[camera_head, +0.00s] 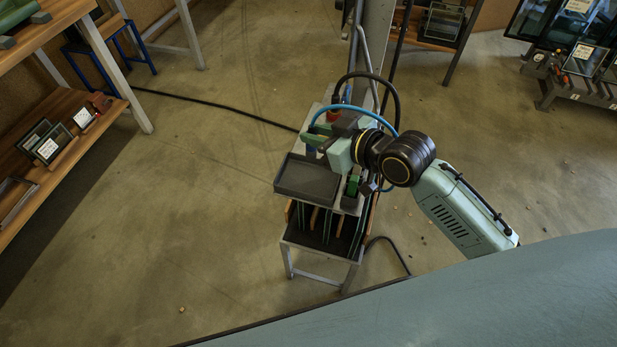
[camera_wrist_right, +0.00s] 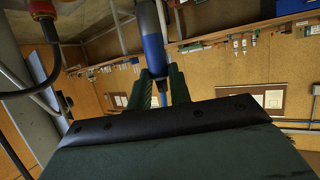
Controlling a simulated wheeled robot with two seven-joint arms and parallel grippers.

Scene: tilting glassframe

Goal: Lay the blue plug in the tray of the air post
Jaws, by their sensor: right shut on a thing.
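The air post (camera_head: 366,30) stands at the centre of the head view, with a dark, empty, shallow tray (camera_head: 306,178) on its near left side. My right gripper (camera_head: 314,139) is just behind the tray and above its level. It is shut on the blue plug (camera_wrist_right: 153,45), which shows as a blue cylinder between the green fingers (camera_wrist_right: 160,88) in the right wrist view. In the head view the plug is mostly hidden by the gripper; its blue hose (camera_head: 352,107) arcs over to the right. My left gripper is not in view.
A red fitting on a black hose (camera_head: 334,116) sits close behind the gripper; it also shows in the wrist view (camera_wrist_right: 42,10). Upright panes stand in a rack (camera_head: 312,222) under the tray. Shelves (camera_head: 60,140) stand at the left. Floor left of the post is clear except for a cable.

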